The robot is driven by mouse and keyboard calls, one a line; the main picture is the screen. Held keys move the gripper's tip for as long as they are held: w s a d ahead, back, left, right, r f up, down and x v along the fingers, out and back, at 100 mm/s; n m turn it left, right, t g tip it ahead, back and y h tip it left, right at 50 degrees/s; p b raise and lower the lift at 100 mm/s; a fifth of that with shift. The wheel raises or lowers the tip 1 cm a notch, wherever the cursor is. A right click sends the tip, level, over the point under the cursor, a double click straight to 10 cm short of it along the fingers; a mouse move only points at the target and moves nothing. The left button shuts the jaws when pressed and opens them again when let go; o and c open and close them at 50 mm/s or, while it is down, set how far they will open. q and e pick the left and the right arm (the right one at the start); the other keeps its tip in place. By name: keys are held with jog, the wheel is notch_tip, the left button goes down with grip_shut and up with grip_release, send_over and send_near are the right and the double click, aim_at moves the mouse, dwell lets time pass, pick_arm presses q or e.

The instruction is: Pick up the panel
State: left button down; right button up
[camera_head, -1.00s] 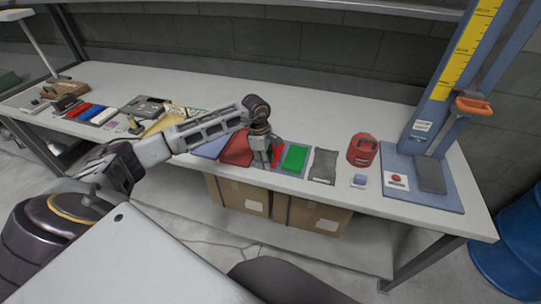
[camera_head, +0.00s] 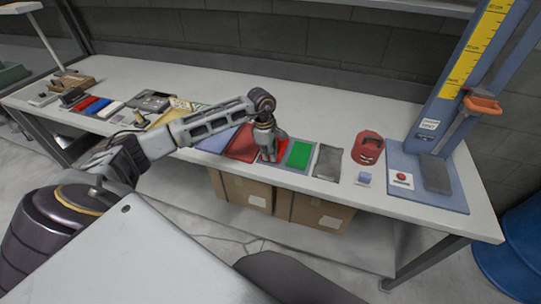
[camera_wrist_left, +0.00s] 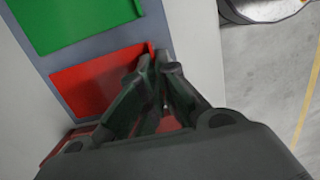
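A flat red panel (camera_head: 281,149) lies beside a flat green panel (camera_head: 299,154) on a blue-grey base near the front edge of the table. My left gripper (camera_head: 268,158) points down over the red panel. In the left wrist view, the red panel (camera_wrist_left: 88,84) shows left of my left gripper (camera_wrist_left: 162,66), and the green panel (camera_wrist_left: 70,18) shows above it. The fingertips are close together at the red panel's right end, and some red shows between the fingers. Whether they grip its edge cannot be told. My right gripper is out of view.
A dark red bin (camera_head: 243,143) sits left of the gripper. More panels and tools lie left. The table's back is clear.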

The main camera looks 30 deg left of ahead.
pick_arm(q)
notch_tip(320, 180, up, 9)
jog(key=shift+r+b, duration=0.2)
jog(key=shift+b, duration=0.15)
dwell(0.4)
jog(key=shift+m, duration=0.3)
